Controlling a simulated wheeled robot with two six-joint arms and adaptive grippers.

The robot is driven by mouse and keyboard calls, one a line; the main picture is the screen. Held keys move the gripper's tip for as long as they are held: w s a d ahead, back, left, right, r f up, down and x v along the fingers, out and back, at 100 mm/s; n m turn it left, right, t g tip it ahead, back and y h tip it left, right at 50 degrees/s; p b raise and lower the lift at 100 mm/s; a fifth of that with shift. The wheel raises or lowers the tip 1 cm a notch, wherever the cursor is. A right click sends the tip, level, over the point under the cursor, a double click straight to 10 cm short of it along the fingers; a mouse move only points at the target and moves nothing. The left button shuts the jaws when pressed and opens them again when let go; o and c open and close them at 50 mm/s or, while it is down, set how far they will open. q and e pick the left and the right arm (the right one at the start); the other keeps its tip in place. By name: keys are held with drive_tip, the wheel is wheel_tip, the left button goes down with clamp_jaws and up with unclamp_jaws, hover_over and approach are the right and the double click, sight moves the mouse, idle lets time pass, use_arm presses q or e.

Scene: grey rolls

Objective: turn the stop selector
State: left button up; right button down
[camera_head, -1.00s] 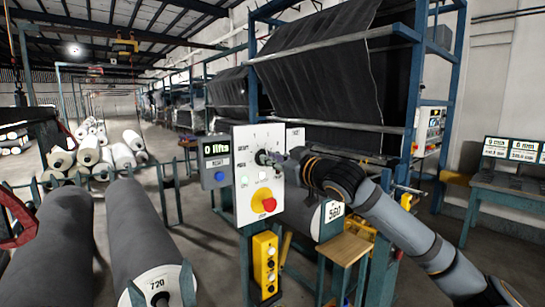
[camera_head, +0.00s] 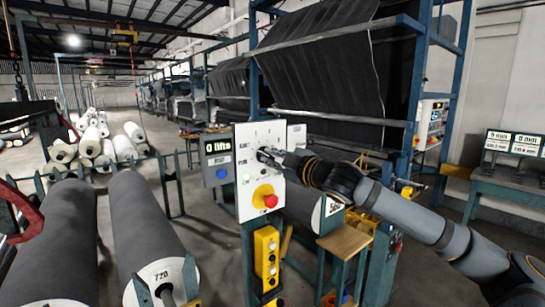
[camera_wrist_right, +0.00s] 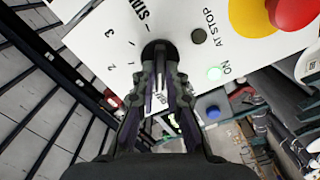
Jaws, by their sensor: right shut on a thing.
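The stop selector is a dark round knob (camera_wrist_right: 158,52) on a white control panel (camera_head: 245,200). Numbers and a label beginning "STA" are printed around it in the right wrist view. My right gripper (camera_wrist_right: 160,85) is shut on the knob, with one finger on each side. In the head view my right gripper (camera_head: 280,157) reaches the panel from the right and partly hides the knob. A green "ON" lamp (camera_wrist_right: 215,73) is lit, and a dark "AT STOP" lamp (camera_wrist_right: 198,36) is beside it. My left gripper is not in view.
A red stop button (camera_head: 270,200) on a yellow base sits below the selector. A counter box (camera_head: 217,147) with a blue button (camera_head: 222,173) is left of the panel. A yellow pendant box (camera_head: 266,258) hangs below. Grey rolls (camera_head: 140,225) lie at left.

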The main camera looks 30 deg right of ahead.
drive_tip(key=shift+n, duration=0.3)
drive_tip(key=c, duration=1.4)
unclamp_jaws()
wheel_tip(320, 180, up, 9)
drive_tip(key=shift+a+f, duration=0.1)
drive_tip(key=shift+f, duration=0.1)
drive_tip(key=shift+r, duration=0.7)
